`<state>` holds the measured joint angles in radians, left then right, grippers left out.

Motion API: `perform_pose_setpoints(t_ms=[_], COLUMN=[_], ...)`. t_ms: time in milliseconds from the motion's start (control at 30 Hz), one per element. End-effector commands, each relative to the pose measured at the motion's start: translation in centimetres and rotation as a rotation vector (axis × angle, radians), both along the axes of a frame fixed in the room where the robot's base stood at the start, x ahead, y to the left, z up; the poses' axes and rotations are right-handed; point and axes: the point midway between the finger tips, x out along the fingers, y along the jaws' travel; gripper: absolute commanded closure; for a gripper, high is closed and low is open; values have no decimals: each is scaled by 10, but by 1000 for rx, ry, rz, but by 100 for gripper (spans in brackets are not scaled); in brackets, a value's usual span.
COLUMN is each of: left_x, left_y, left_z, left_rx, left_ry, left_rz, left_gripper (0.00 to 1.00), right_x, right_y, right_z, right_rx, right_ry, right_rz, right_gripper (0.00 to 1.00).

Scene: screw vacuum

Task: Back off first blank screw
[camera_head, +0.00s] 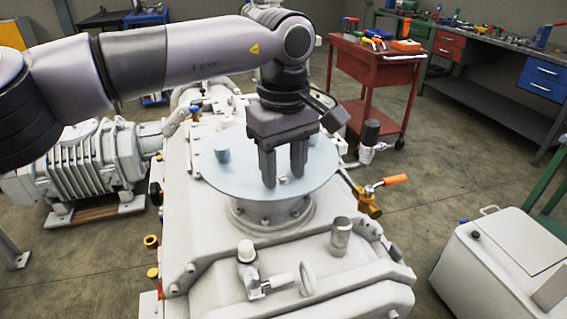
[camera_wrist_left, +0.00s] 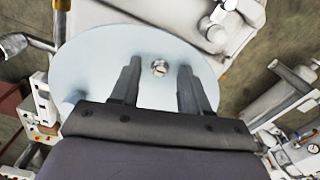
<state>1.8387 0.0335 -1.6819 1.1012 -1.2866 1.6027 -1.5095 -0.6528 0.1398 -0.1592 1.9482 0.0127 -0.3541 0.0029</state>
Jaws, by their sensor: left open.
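A pale blue round blank plate (camera_head: 232,178) lies flat on the flange on top of the white vacuum pump; it also shows in the left wrist view (camera_wrist_left: 95,62). My left gripper (camera_head: 284,181) points down over the plate's front part, fingers apart. A small metal screw head (camera_head: 284,182) shows between its fingertips. In the left wrist view, the slotted screw (camera_wrist_left: 160,68) lies between the open fingers (camera_wrist_left: 160,64), apart from both. My right gripper is in neither view.
The pump body (camera_head: 200,250) carries fittings, a metal cylinder (camera_head: 341,236) and an orange-handled valve (camera_head: 386,184) around the plate. A red tool cart (camera_head: 375,90) stands behind right, a white box (camera_head: 505,255) front right. Open floor lies between them.

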Motion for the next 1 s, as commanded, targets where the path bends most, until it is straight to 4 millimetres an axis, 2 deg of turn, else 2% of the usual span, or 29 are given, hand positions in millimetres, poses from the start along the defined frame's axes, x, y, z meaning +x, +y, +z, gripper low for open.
perform_pose_setpoints(t_ms=[133, 167, 200, 300, 667, 1000], left_x=[0, 0, 0, 0, 0, 0], left_y=[0, 0, 0, 0, 0, 0], left_z=[0, 0, 0, 0, 1, 1], left_rx=[0, 0, 0, 0, 0, 0], left_ry=[0, 0, 0, 0, 1, 1], left_rz=[0, 0, 0, 0, 32, 244], left_gripper=[54, 57, 71, 100, 100, 100], right_x=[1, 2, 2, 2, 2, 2], right_y=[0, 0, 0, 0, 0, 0], right_z=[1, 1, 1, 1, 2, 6], right_rx=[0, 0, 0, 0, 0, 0], right_ry=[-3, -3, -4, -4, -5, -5], right_rz=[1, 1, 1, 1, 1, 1], right_gripper=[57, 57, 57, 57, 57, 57])
